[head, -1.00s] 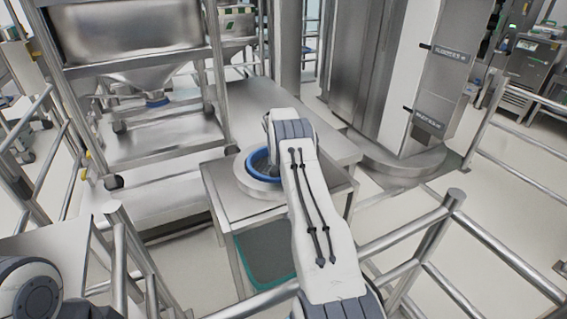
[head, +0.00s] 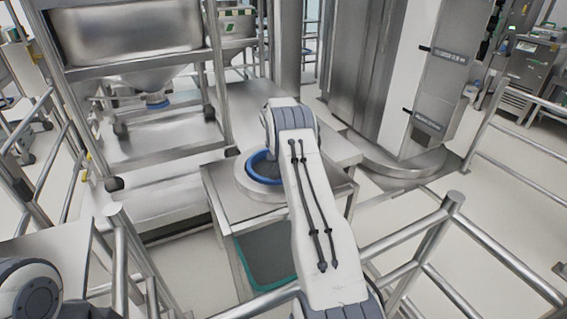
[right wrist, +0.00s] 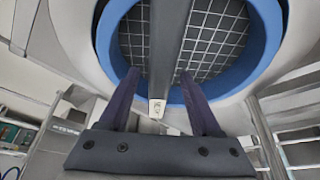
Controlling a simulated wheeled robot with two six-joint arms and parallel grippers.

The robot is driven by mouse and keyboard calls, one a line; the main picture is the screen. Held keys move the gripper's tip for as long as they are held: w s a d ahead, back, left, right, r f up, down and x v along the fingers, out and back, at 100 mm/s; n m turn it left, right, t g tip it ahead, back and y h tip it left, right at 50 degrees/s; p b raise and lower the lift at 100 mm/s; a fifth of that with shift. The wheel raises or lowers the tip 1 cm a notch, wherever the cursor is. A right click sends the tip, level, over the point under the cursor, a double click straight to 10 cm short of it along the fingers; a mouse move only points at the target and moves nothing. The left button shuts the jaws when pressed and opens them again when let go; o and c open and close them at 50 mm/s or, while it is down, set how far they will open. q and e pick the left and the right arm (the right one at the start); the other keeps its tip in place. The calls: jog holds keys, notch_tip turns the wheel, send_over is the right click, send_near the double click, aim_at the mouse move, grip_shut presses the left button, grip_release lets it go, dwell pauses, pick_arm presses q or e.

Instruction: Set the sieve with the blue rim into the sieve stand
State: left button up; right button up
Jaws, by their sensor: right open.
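The sieve with the blue rim (head: 257,171) sits in the round metal sieve stand (head: 245,184), looking level. My right arm covers its right part in the head view. In the right wrist view the blue rim (right wrist: 264,50) surrounds a square mesh crossed by a grey bar. My right gripper (right wrist: 156,78) is open, one finger on each side of the bar's near end, with gaps showing between fingers and bar. The right gripper is hidden behind its own arm in the head view. My left gripper is out of view; only a left arm link shows at bottom left.
A hopper on a wheeled steel frame (head: 215,60) stands at the left. Steel railings (head: 440,215) run at the right and front. A large steel column (head: 350,60) stands behind.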

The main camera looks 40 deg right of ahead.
jog(key=v, duration=0.8)
jog(key=shift+a+r+p, duration=0.1)
jog(key=shift+r+p, duration=0.05)
jog(key=shift+p, duration=0.2)
jog(key=a+r+n+y, duration=0.1)
jog(key=a+r+n, duration=0.15)
jog(key=a, duration=0.75)
jog(key=a+r+n+y, duration=0.1)
jog(key=a+r+n, duration=0.15)
jog(key=a, duration=0.65)
jog(key=s+a+r+n+y, duration=0.1)
jog(key=s+a+r+n, duration=0.1)
jog(key=s+a, duration=0.35)
jog(key=s+a+r+n, duration=0.2)
jog(key=a, duration=0.7)
jog(key=s+a+r+n+y, duration=0.15)
jog(key=s+a+n, duration=0.25)
jog(key=s+a, duration=0.8)
jog(key=s+a+f+n+g, duration=0.1)
jog(key=s+n, duration=0.5)
jog(key=s, duration=1.4)
jog(key=shift+s+f+g, duration=0.3)
jog(key=shift+f+g, duration=0.25)
jog(key=shift+g, duration=0.15)
